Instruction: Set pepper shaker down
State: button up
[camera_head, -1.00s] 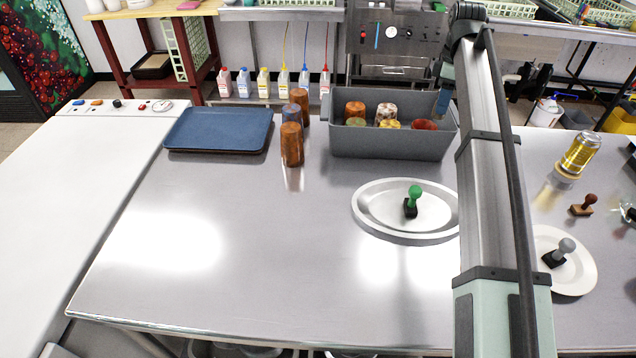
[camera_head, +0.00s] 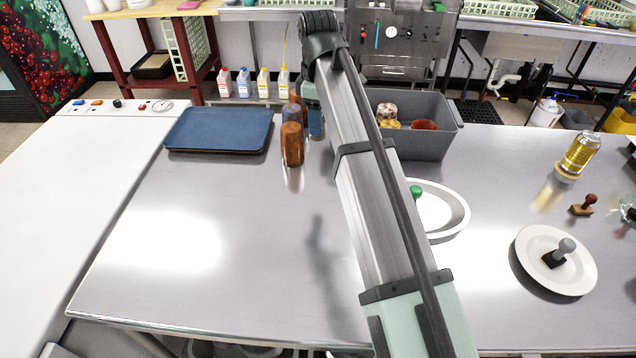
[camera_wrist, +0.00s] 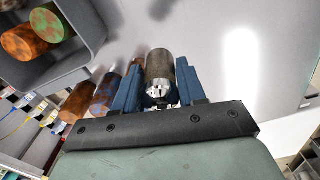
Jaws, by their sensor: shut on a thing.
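The pepper shaker (camera_wrist: 160,72), a cylinder with a dark grey-brown body and a bright metal end, sits between the two blue fingers of my gripper (camera_wrist: 158,88) in the wrist view. My gripper is shut on it. I cannot tell whether the shaker touches the table.
A brown tumbler (camera_head: 292,146) and a blue one (camera_head: 291,113) stand close left of my gripper. A grey bin (camera_head: 430,145) holding cups is to the right. A blue tray (camera_head: 218,130) lies left. The steel table (camera_head: 230,260) is clear in front.

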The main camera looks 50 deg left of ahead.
notch_tip(320, 180, down, 5)
jog(key=shift+r, duration=0.2)
jog(key=shift+f, duration=5.2)
jog(key=shift+f, duration=0.1)
jog(key=o, duration=1.1)
notch_tip(320, 180, up, 12)
jog(key=shift+r, duration=0.1)
